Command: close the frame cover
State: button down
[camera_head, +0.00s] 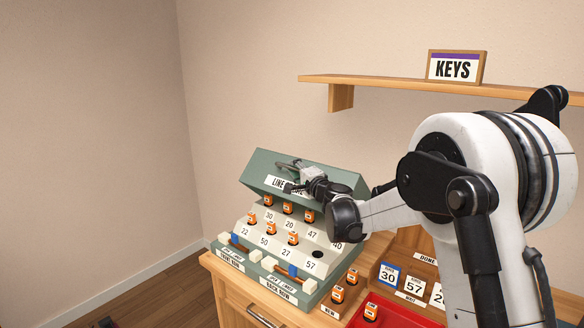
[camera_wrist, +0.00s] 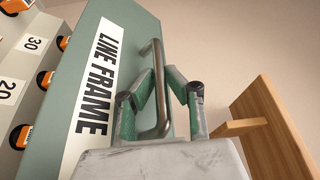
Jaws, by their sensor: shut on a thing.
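The line frame's green cover (camera_head: 320,176) stands raised at the back of the frame box, with a white "LINE" label partly hidden by my arm. In the wrist view the cover (camera_wrist: 121,20) shows its full "LINE FRAME" label (camera_wrist: 97,85) and a metal bar handle (camera_wrist: 157,62). My gripper (camera_head: 291,187) is at the cover's front face. In the wrist view its fingers (camera_wrist: 166,80) sit on either side of the handle, shut on it. The stepped frame (camera_head: 272,243) below is exposed, with numbered positions and orange plugs.
A red tray (camera_head: 385,314) and a rack of number cards (camera_head: 413,285) stand on the desk right of the frame. Orange plugs (camera_head: 338,294) stand beside the frame. A wooden shelf (camera_head: 390,85) with a KEYS sign (camera_head: 455,68) is on the wall above.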

jog(key=s+a+f+b, duration=0.4)
jog(key=s+f+b, duration=0.1)
jog(key=s+f, duration=0.1)
jog(key=s+a+f+b, duration=0.3)
jog(key=s+f+b, duration=0.2)
jog(key=f, duration=0.4)
jog(key=shift+s+a+f, duration=0.25)
jog(key=shift+s+a, duration=0.1)
jog(key=c, duration=2)
grip_release()
jog(key=shift+c, duration=0.2)
jog(key=v, duration=1.2)
